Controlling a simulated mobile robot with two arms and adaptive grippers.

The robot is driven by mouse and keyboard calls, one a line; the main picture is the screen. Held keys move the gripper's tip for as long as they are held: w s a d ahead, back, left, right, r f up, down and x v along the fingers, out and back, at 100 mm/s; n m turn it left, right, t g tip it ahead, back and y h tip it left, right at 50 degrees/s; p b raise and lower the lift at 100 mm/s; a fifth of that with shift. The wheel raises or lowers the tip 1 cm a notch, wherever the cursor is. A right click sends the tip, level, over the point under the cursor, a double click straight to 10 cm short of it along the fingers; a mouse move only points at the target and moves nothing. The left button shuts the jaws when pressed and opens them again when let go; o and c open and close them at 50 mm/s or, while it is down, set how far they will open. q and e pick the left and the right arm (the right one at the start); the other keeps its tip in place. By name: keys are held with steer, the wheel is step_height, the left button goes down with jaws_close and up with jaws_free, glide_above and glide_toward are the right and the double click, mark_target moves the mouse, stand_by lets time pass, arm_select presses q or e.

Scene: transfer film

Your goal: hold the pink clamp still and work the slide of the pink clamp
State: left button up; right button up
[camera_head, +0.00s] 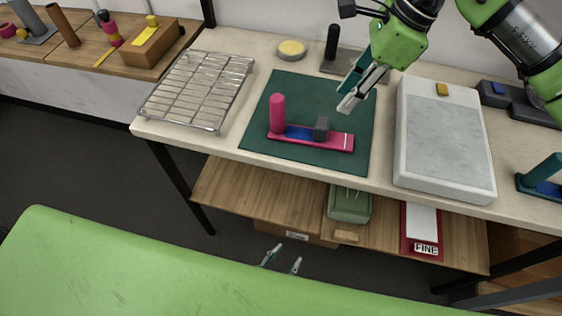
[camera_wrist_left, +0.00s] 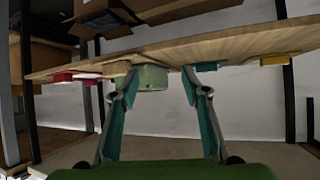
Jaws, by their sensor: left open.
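The pink clamp (camera_head: 340,141) lies on a dark green mat (camera_head: 300,92) on the worktable. It has an upright pink post (camera_head: 277,112) at its left end, a blue strip along its base and a dark grey block, which looks like its slide (camera_head: 321,128), right of the middle. My right gripper (camera_head: 343,101) hangs above the mat, behind and right of the clamp, apart from it and empty; its finger gap is unclear. My left gripper (camera_head: 283,261) is low, in front of the table. In the left wrist view its fingers (camera_wrist_left: 160,95) are spread with nothing between.
A wire rack (camera_head: 200,88) stands left of the mat and a pale slab (camera_head: 443,135) right of it. A yellow round pad (camera_head: 291,49) lies behind. The lower shelf (camera_head: 245,200) under the table holds a green container (camera_head: 349,204) and a red item (camera_head: 422,232).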

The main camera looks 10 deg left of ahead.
mark_target(278, 120)
arm_select(q)
steer(key=w+d+r+n+t, duration=0.1)
steer(key=w+r+t, duration=0.1)
steer(key=r, duration=0.5)
steer(key=w+d+r+t+y, duration=0.1)
steer(key=w+r+t, duration=0.1)
steer(key=r, duration=0.4)
steer(key=w+d+r+n+t, duration=0.1)
steer(key=w+d+r, duration=0.15)
steer(key=r, duration=0.45)
steer(key=a+r+n+t+y, duration=0.1)
steer(key=a+r+n+y, duration=0.25)
steer(key=r, duration=0.75)
steer(key=a+r+n+t+y, duration=0.15)
steer(key=a+r+y, duration=0.25)
steer(key=r, duration=0.7)
steer(key=shift+g, duration=0.45)
steer(key=x, duration=1.4)
steer(key=shift+w+a+r, duration=0.1)
steer(key=shift+a+r, duration=0.05)
steer(key=shift+a, duration=0.05)
steer(key=shift+c, duration=0.2)
